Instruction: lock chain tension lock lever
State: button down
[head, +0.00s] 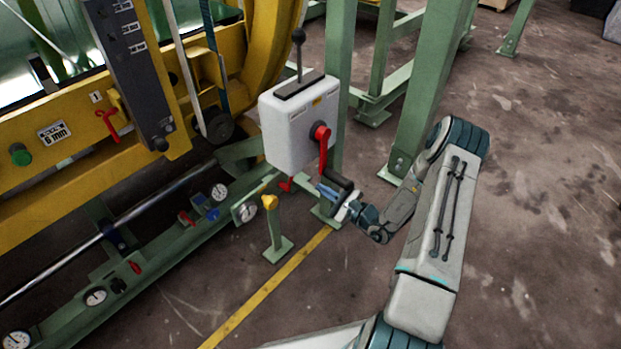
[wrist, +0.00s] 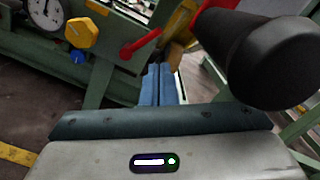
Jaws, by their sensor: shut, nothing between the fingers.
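No label for the chain tension lock lever is legible, so I cannot tell which lever it is. A small red lever (head: 287,184) shows just below the grey control box (head: 290,130); a red lever also shows in the wrist view (wrist: 140,44), left of my fingertips. A larger red crank arm (head: 322,145) on the box's side hangs down to a black grip (head: 338,179). That grip fills the upper right of the wrist view (wrist: 262,58). My gripper (head: 326,190) is shut and empty, its blue fingers together beside the black grip. They show mid-picture in the wrist view (wrist: 158,85).
A yellow knob (head: 269,202) on a short green post stands left of my gripper and shows in the wrist view (wrist: 82,33). Green frame legs (head: 412,110) stand behind my arm. Dial gauges (head: 245,212) line the machine's base. The floor at right is clear.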

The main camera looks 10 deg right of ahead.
jog(key=p+v, duration=0.1)
jog(key=v, duration=0.5)
jog(key=shift+f, duration=0.1)
dwell(0.3)
